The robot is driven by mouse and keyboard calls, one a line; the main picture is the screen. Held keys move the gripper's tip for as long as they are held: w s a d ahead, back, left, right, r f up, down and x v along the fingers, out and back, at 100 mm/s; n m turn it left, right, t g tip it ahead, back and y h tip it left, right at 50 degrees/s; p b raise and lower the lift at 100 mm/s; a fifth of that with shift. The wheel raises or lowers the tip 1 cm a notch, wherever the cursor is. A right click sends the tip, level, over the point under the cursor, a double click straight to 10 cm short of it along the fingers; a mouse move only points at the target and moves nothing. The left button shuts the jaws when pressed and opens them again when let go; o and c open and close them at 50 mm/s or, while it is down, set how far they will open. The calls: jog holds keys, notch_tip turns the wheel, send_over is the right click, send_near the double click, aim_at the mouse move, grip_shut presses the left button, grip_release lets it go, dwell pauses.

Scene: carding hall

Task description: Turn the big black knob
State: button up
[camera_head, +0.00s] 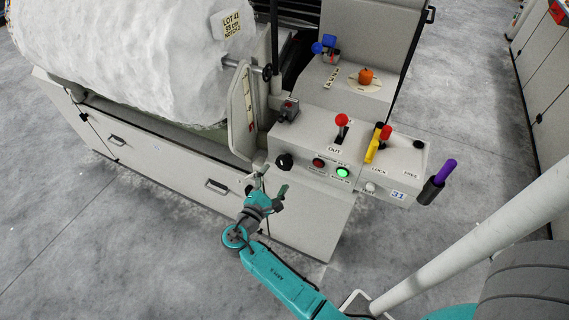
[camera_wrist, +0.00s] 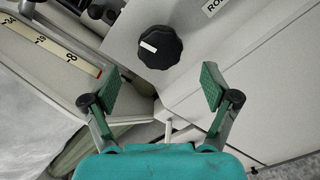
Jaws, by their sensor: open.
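The big black knob (camera_wrist: 160,47) has a scalloped rim and a white pointer mark towards its left side. It sits on the light grey machine panel. In the head view the knob (camera_head: 284,161) is at the left end of the panel's front face. My gripper (camera_wrist: 159,85) is open, its two green finger pads apart, with nothing between them. In the wrist view the knob lies beyond the fingertips, roughly centred between them and apart from both. In the head view my gripper (camera_head: 270,181) is just below and left of the knob.
Right of the knob are a red button (camera_head: 319,162) and a lit green button (camera_head: 343,172). A red-topped lever (camera_head: 341,121), yellow lock piece (camera_head: 373,146) and purple handle (camera_head: 444,171) stand further right. An upright scale plate (camera_head: 242,110) is close on the left, beside the white fibre roll (camera_head: 130,55).

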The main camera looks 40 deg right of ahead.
aim_at(283, 166)
jog(key=x, duration=0.7)
jog(key=shift+c, duration=0.2)
jog(key=c, duration=1.1)
